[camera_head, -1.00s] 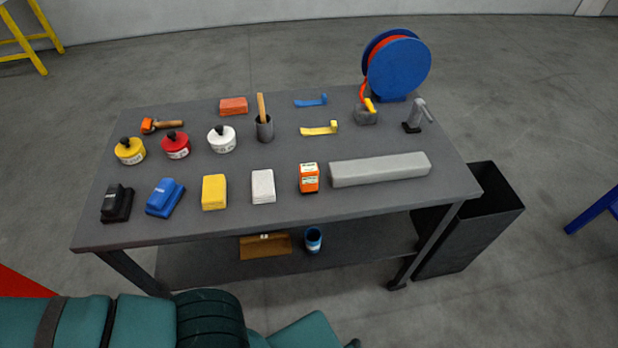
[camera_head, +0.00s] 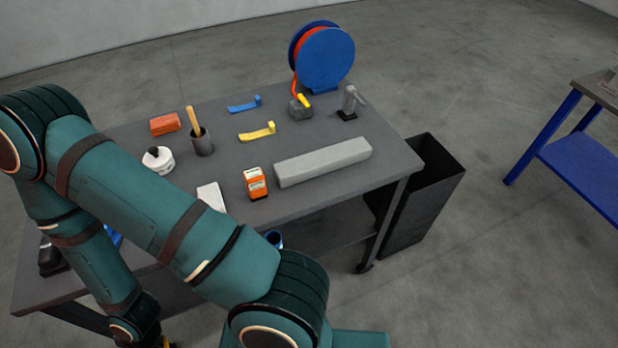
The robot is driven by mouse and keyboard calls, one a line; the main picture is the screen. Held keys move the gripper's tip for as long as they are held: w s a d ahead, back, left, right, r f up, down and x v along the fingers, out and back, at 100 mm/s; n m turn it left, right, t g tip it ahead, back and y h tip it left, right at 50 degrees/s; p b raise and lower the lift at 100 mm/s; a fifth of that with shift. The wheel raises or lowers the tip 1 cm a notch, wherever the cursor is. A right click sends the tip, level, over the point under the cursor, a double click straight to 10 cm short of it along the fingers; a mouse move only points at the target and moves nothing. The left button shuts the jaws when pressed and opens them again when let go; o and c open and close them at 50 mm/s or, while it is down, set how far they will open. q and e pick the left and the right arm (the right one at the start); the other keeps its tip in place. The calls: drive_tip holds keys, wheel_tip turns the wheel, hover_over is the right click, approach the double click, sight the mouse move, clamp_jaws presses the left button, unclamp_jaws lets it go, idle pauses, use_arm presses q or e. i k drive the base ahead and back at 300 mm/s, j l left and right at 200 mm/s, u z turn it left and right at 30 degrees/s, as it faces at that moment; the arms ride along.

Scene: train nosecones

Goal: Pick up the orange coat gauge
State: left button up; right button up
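The orange coat gauge (camera_head: 256,183) is a small orange box with white labels on its face. It stands upright on the dark grey table (camera_head: 225,225) near the front edge, just left of a long grey block. Nothing touches it. My teal arm covers the left part of the table and ends in joints at the bottom of the view, in front of the table. I cannot make out either gripper's fingers. A small dark and yellow bit shows at the bottom left, too cut off to read.
A long grey block (camera_head: 323,161) lies right of the gauge and a white block (camera_head: 211,196) lies left of it. Behind are a yellow scraper (camera_head: 257,132), a cup with a wooden handle (camera_head: 201,143) and a blue hose reel (camera_head: 325,59). A black bin (camera_head: 425,200) stands right of the table.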

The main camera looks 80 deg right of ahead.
sight(254, 179)
drive_tip(key=z, duration=2.35)
drive_tip(key=j+z, duration=0.3)
drive_tip(key=z, duration=0.15)
drive_tip(key=k+j+z, duration=0.15)
drive_tip(key=z, duration=0.35)
drive_tip(key=j, duration=0.15)
